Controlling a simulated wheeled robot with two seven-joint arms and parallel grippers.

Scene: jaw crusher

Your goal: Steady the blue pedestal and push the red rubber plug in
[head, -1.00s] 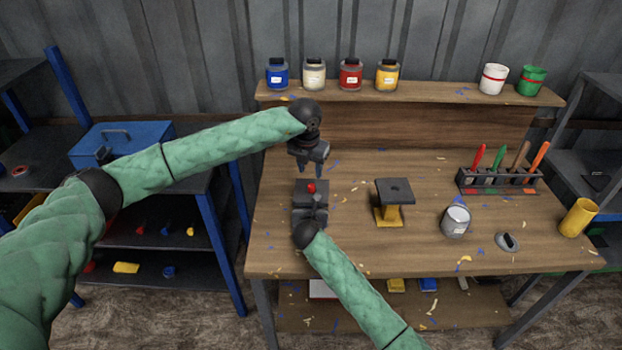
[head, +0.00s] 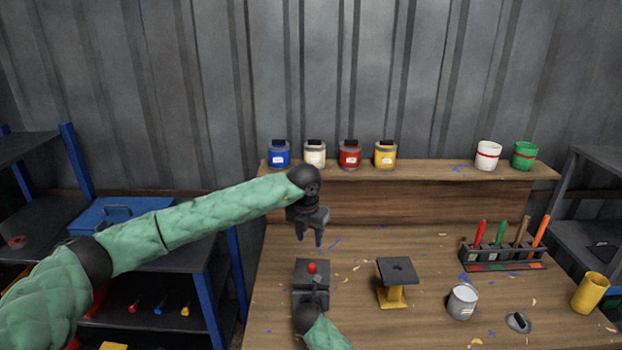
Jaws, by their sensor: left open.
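The red rubber plug (head: 312,268) sits on the dark square top of a pedestal (head: 303,268) at the left of the workbench. It stands up above that top; how deep it sits cannot be told. The pedestal's lower part is hidden, so no blue shows on it. My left gripper (head: 310,242) is open and empty, pointing down, just above and behind the plug in the picture and apart from it. My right gripper (head: 316,289) is at the near side of the same pedestal; its fingers are too small and covered to judge.
A yellow pedestal with a dark, holed top (head: 396,272) stands to the right. Beyond it are a grey can (head: 462,301), a tool rack (head: 503,257) and a yellow cup (head: 590,292). Jars line the back shelf (head: 430,170). The bench between the pedestals is mostly clear.

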